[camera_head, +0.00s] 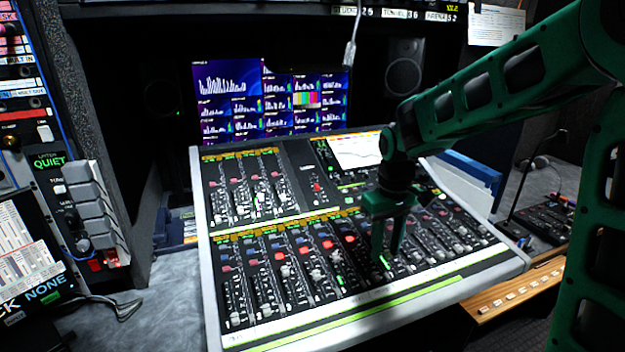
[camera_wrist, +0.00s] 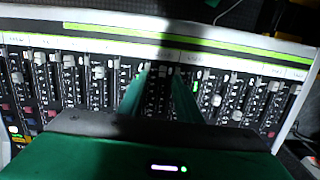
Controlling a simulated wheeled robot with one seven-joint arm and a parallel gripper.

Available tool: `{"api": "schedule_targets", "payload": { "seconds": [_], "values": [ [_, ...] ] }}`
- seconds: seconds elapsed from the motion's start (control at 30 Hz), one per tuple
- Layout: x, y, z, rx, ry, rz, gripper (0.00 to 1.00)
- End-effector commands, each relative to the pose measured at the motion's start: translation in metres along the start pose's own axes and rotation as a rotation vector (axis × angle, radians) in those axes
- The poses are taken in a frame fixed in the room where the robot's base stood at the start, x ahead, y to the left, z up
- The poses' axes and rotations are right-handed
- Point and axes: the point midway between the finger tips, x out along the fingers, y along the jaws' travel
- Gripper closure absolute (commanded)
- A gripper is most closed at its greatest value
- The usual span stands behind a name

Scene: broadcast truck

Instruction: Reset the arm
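My green arm reaches in from the right in the head view. My gripper (camera_head: 388,250) points down over the lower fader bank of the mixing console (camera_head: 375,303). Its two green fingers stand a little apart, with nothing visible between them. In the wrist view, my gripper (camera_wrist: 170,85) shows as two green fingers over the rows of faders, with a gap between them. I cannot tell whether the fingertips touch the console. The console's light front edge (camera_wrist: 120,18) runs across the top of the wrist view.
Monitors (camera_head: 270,100) with graphs stand behind the console. A gooseneck microphone (camera_head: 349,55) hangs over it. A black speaker (camera_head: 404,70) is at the back. A rack with a button panel (camera_head: 85,210) stands at the left. A wooden ledge (camera_head: 515,290) lies at the right.

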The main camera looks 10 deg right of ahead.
Motion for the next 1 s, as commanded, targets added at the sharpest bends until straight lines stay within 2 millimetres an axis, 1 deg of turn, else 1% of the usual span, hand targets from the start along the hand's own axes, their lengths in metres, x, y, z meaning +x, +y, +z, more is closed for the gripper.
{"api": "schedule_targets", "payload": {
  "seconds": [0.07, 0.17, 0.2, 0.27, 0.3, 0.37, 0.4, 0.43, 0.47, 0.5, 0.6, 0.7, 0.8, 0.9, 1.0],
  "values": [
    [-0.008, 0.015, 0.016, 0.047, 0.003, 0.01, 0.69],
    [-0.019, 0.041, 0.05, 0.14, 0.004, 0.025, 0.69],
    [-0.024, 0.052, 0.067, 0.185, 0.004, 0.03, 0.69],
    [-0.03, 0.066, 0.094, 0.254, 0.003, 0.036, 0.69],
    [-0.033, 0.075, 0.112, 0.3, 0.003, 0.039, 0.69],
    [-0.036, 0.085, 0.14, 0.369, 0.003, 0.039, 0.69],
    [-0.038, 0.091, 0.158, 0.414, 0.002, 0.038, 0.69],
    [-0.039, 0.095, 0.172, 0.45, 0.002, 0.037, 0.69],
    [-0.039, 0.097, 0.185, 0.482, 0.003, 0.034, 0.69],
    [-0.039, 0.1, 0.203, 0.525, 0.002, 0.03, 0.69],
    [-0.037, 0.103, 0.242, 0.622, 0.002, 0.016, 0.69],
    [-0.034, 0.102, 0.271, 0.697, 0.002, 0.002, 0.69],
    [-0.03, 0.1, 0.289, 0.743, 0.002, -0.009, 0.69],
    [-0.028, 0.099, 0.297, 0.766, 0.0, -0.015, 0.69],
    [-0.028, 0.098, 0.299, 0.772, 0.0, -0.017, 0.69]
  ]
}}
